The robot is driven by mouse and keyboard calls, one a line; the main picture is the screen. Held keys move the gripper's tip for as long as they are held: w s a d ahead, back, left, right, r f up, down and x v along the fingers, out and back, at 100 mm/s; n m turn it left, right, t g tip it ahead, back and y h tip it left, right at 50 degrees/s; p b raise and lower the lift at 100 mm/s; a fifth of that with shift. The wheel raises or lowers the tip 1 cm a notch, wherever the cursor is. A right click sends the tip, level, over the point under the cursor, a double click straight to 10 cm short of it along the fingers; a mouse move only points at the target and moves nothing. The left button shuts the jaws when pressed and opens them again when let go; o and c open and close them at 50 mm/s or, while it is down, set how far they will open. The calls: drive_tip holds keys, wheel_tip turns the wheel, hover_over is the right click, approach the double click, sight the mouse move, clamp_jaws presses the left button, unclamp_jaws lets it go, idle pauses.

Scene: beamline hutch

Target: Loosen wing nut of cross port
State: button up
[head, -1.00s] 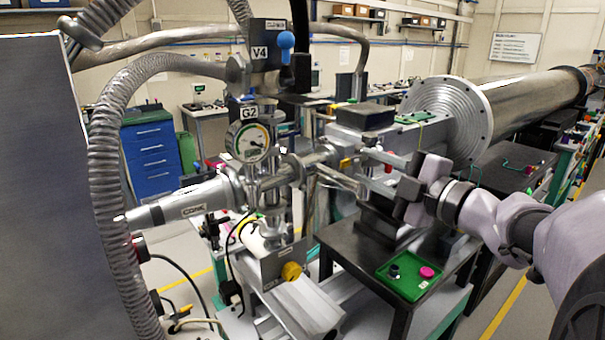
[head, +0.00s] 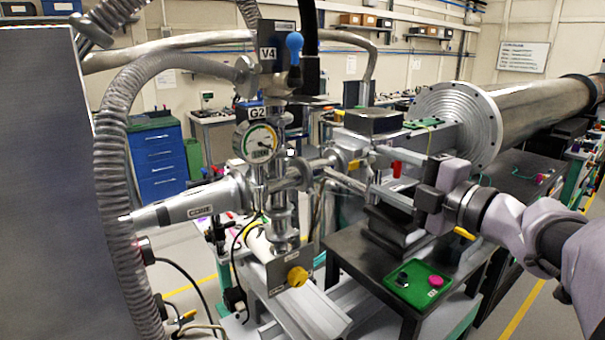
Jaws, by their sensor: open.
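The steel cross (head: 278,178) stands at the centre, with a round gauge (head: 257,142) tagged G2 on its upper left and a cone-shaped port (head: 190,207) reaching left. Its right-hand port (head: 322,162) runs towards my gripper. A small yellow part (head: 355,165) sits at the end of that port; I cannot tell whether it is the wing nut. My gripper (head: 373,169) comes in from the right. Its two fingers are spread and point left, with no object visibly held. A small red part (head: 397,169) shows between the fingers; its depth is unclear.
A blue-handled valve (head: 294,47) tagged V4 rises above the cross. A ribbed hose (head: 112,190) hangs at left. A yellow knob (head: 297,276) sits low on the cross stand. A green tray (head: 415,300) with a black and a pink piece lies on the dark table (head: 362,262).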

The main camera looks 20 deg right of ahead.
drive_tip(key=p+v, duration=0.4)
drive_tip(key=v, duration=1.2)
drive_tip(key=shift+p, duration=0.35)
drive_tip(key=shift+r, duration=0.15)
